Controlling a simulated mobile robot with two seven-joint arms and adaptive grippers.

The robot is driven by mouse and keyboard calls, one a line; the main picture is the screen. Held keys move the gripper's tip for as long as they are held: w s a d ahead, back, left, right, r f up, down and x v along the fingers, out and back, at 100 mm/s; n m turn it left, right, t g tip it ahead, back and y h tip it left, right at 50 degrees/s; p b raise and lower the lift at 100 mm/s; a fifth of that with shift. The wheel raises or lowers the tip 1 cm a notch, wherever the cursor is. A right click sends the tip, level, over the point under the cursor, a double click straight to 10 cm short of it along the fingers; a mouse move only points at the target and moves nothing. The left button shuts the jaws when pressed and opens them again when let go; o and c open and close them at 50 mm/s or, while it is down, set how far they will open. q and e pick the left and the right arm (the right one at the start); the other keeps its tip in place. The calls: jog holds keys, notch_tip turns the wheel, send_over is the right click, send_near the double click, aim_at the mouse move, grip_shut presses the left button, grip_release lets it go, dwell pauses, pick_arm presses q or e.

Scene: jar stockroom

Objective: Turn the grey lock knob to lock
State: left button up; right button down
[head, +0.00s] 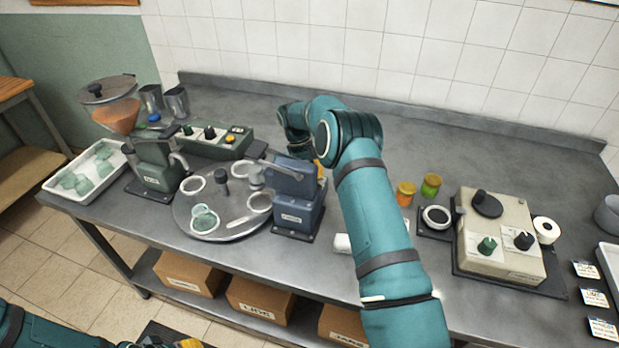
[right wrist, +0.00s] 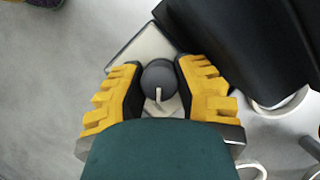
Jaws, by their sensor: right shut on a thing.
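The grey lock knob (right wrist: 157,74) shows in the right wrist view as a dark round knob with a white pointer line running toward the bottom of the picture. It stands over a pale plate (right wrist: 140,53). My right gripper (right wrist: 159,80) has its yellow-and-black fingers on both sides of the knob, closed on it. In the head view my right arm hides the knob, and only a bit of yellow from the gripper (head: 320,170) shows behind the blue machine. My left gripper (head: 188,343) is only partly in the head view, at the bottom edge; its opening cannot be seen.
The blue machine (head: 297,218) stands close to my right gripper, beside a round turntable (head: 235,234) with white rings. A green press (head: 155,168) and a knobbed panel (head: 240,143) stand left. Two small jars (head: 405,195) and a beige control box (head: 500,258) stand right.

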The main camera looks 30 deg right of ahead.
jog(key=shift+s+f, duration=0.15)
jog(key=c, duration=0.7)
grip_release()
jog(key=shift+c, duration=0.2)
jog(key=shift+o, duration=0.6)
jog(key=shift+a, duration=0.1)
jog(key=shift+w+r, duration=0.35)
jog(key=shift+r, duration=0.15)
jog(key=shift+v, duration=3.5)
